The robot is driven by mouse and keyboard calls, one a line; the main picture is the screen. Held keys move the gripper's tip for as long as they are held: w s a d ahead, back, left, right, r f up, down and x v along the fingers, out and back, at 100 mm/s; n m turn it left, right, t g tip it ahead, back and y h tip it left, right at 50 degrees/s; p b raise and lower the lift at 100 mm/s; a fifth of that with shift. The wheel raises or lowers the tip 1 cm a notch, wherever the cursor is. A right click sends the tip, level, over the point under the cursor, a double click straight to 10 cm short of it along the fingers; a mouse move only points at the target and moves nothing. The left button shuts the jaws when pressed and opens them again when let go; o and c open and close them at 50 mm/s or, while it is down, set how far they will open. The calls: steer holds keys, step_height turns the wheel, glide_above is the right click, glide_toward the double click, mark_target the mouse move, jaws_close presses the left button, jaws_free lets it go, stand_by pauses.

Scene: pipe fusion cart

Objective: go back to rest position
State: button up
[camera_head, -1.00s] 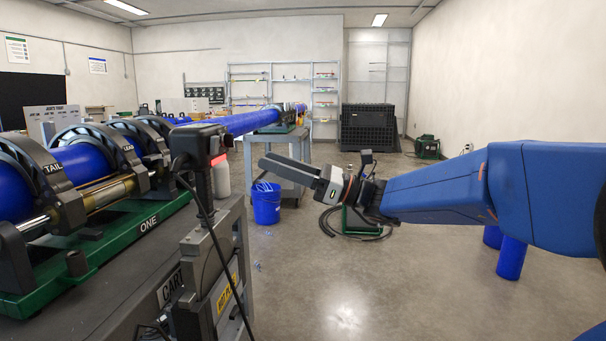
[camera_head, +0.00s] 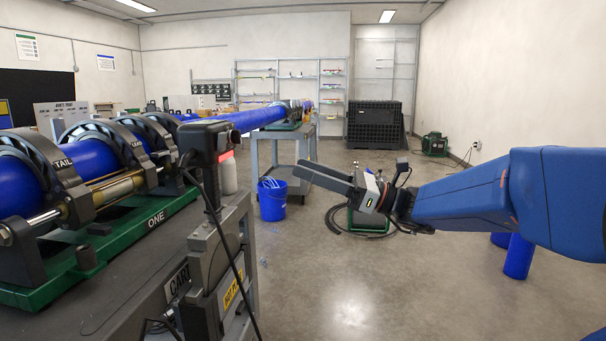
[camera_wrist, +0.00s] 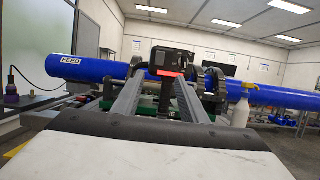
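My gripper (camera_head: 297,168) is held out in the air in the head view, to the right of the cart, on my blue arm. It points left toward the cart side and touches nothing. In the wrist view its two fingers (camera_wrist: 157,80) stand apart with nothing between them. A black handle-like unit with a red lit strip (camera_wrist: 168,72) shows beyond the fingertips. The same unit stands upright at the cart's corner in the head view (camera_head: 205,150).
The grey cart (camera_head: 120,280) carries a green fusion machine (camera_head: 140,228) with blue pipe at left. A blue bucket (camera_head: 272,203) stands near the second cart. A coiled cable with a green frame (camera_head: 372,220) lies behind my gripper. The floor at front centre is clear.

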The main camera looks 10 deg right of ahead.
steer(key=s+a+f+n+g+h, duration=0.45)
steer(key=s+f+n+h, duration=0.3)
steer(key=s+f, duration=0.55)
steer(key=s+d+f+n+h, duration=0.2)
steer(key=s+f+n+h, duration=0.15)
steer(key=f, duration=0.25)
steer(key=s+d+f+n+h, duration=0.2)
steer(key=s+d+f, duration=0.15)
steer(key=f, duration=0.25)
steer(key=s+d+f+n+t+h, duration=0.1)
steer(key=s+d+f+n+h, duration=0.1)
steer(key=d, duration=0.4)
steer(key=s+d+f+n+t+h, duration=0.1)
steer(key=s+d+f+n+h, duration=0.1)
steer(key=d+f+n+h, duration=0.2)
steer(key=d+n+h, duration=0.1)
steer(key=d+n, duration=0.2)
steer(key=shift+s, duration=0.2)
